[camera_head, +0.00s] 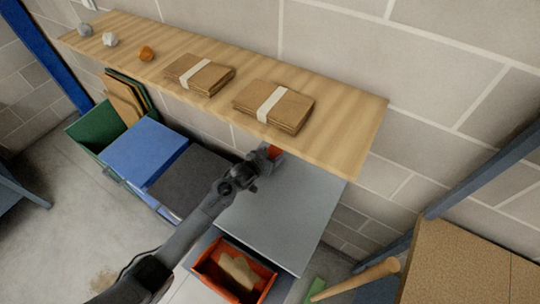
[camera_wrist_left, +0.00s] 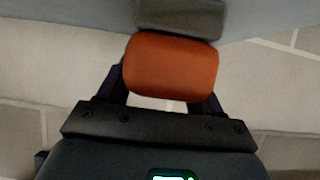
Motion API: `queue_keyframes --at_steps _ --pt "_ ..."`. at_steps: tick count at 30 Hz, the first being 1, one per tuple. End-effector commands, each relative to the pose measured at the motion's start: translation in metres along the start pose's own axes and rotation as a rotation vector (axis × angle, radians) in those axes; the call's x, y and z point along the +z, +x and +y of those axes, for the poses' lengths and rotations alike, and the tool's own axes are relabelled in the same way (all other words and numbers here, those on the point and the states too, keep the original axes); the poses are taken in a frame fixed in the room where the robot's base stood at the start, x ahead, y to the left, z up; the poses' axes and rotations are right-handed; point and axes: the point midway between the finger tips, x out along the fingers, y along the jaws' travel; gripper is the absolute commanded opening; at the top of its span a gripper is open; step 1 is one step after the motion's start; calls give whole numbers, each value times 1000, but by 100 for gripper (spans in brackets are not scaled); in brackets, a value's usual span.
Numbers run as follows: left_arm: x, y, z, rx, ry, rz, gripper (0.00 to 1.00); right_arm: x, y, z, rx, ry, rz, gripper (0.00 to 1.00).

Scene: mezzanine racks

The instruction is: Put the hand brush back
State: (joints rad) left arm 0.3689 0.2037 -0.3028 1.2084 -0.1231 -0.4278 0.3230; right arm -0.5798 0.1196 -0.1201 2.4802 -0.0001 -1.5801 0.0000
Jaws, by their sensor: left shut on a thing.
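My left gripper (camera_head: 262,162) reaches in from the lower left, over the grey panel and close below the front edge of the wooden shelf. It is shut on an orange block-like piece (camera_head: 273,152), which I take to be part of the hand brush. In the left wrist view the orange piece (camera_wrist_left: 172,67) fills the space between the fingers. A dark grey part (camera_wrist_left: 180,18) shows just beyond it; I cannot tell whether the two are joined. The fingers partly hide the held thing. My right gripper is not in view.
The wooden shelf (camera_head: 340,134) carries two banded brown stacks and small round lumps. Below are a green crate (camera_head: 88,133), a blue box (camera_head: 145,148), a dark box (camera_head: 190,180), the grey panel (camera_head: 290,210) and an orange-red bin (camera_head: 207,264). A wooden handle (camera_head: 355,280) lies lower right.

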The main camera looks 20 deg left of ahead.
Motion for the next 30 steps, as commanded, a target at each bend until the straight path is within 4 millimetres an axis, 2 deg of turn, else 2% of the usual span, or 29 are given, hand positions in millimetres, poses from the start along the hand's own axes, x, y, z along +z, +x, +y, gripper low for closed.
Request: queue_keyframes --at_steps 5,6,11,23,30 --pt "2 2 0 0 0 1 20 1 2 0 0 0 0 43" --pt "3 2 0 0 0 0 67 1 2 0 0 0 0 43" --pt "2 1 0 0 0 0 91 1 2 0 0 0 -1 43" --pt "-1 -2 0 0 0 -1 91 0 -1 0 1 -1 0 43" --pt "-1 -29 -1 -1 1 -1 91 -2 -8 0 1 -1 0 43"
